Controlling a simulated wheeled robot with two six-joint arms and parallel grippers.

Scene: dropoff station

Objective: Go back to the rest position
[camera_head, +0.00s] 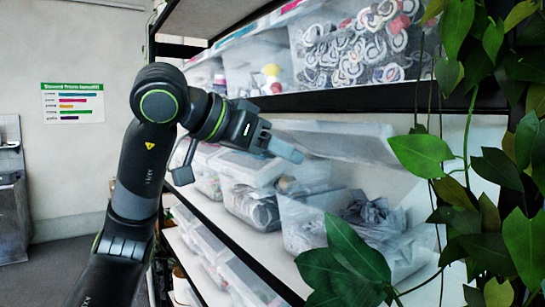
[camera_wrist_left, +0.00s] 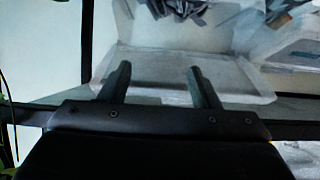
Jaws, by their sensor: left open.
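My left gripper (camera_head: 284,149) reaches from the left towards the shelf in the head view. Its arm is bent, with the elbow raised high. In the left wrist view the two fingers (camera_wrist_left: 156,80) stand apart with nothing between them, so it is open and empty. Beyond the fingers is a pale, translucent lid or tray (camera_wrist_left: 240,80). In the head view a similar translucent lid (camera_head: 350,141) lies just right of the fingertips; whether they touch cannot be told. My right gripper is not in view.
A shelf rack (camera_head: 225,215) holds several clear bins. An open bin (camera_head: 300,225) with grey contents stands below my gripper. A bin of ring-shaped items (camera_head: 350,45) is above. Leaves (camera_head: 420,155) hang at the right. Floor (camera_head: 60,265) at the left is clear.

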